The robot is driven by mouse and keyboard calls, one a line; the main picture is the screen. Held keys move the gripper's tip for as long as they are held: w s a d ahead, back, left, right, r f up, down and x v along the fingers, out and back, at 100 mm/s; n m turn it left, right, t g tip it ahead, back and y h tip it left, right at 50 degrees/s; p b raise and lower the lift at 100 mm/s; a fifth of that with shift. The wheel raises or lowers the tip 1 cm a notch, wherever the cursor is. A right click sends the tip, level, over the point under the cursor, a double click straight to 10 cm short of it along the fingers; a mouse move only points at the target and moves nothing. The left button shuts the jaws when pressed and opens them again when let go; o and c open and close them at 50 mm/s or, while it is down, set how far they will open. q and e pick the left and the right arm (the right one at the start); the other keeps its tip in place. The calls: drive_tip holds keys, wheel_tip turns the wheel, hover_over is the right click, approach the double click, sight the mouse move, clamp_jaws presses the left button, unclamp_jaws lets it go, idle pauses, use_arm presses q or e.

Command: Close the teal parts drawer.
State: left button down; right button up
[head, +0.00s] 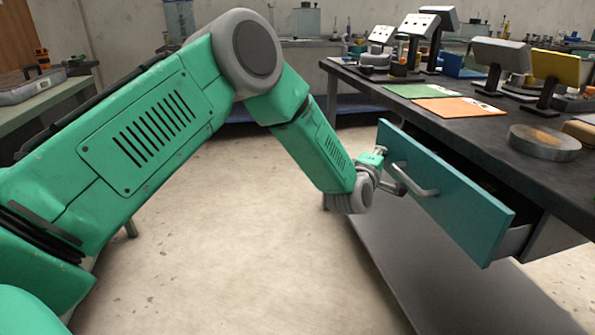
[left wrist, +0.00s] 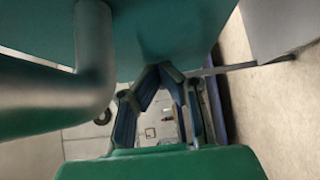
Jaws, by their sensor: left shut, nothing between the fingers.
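The teal parts drawer (head: 450,205) stands pulled out from under the dark workbench top, with its grey side and dark inside showing behind the front. Its grey bar handle (head: 412,180) is on the front panel. My left gripper (head: 380,153) is at the far-left end of the drawer front, beside the handle. In the left wrist view the fingers of my left gripper (left wrist: 168,70) come together, shut and empty, close to the teal front (left wrist: 160,25). The handle (left wrist: 85,80) passes to their left. I cannot tell whether the fingertips touch the panel. My right gripper is not in view.
The workbench top (head: 450,120) carries a green sheet (head: 410,91), an orange sheet (head: 458,107), a round metal disc (head: 544,142) and several stands. A grey lower shelf (head: 440,270) lies under the drawer. The floor (head: 240,220) left of the bench is clear.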

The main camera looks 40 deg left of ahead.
use_arm(q)
drive_tip(key=w+d, duration=0.2)
drive_tip(key=w+d+b, duration=0.1)
drive_tip(key=w+d, duration=0.1)
drive_tip(key=w, duration=0.1)
drive_tip(key=shift+w+d+f+b, duration=0.1)
drive_tip(key=shift+d+b, duration=0.15)
drive_tip(key=shift+b, duration=0.05)
drive_tip(key=shift+w+d, duration=0.15)
drive_tip(key=shift+w, duration=0.05)
drive_tip(key=shift+r, duration=0.2)
drive_tip(key=shift+w, duration=0.1)
drive_tip(key=shift+d, duration=0.1)
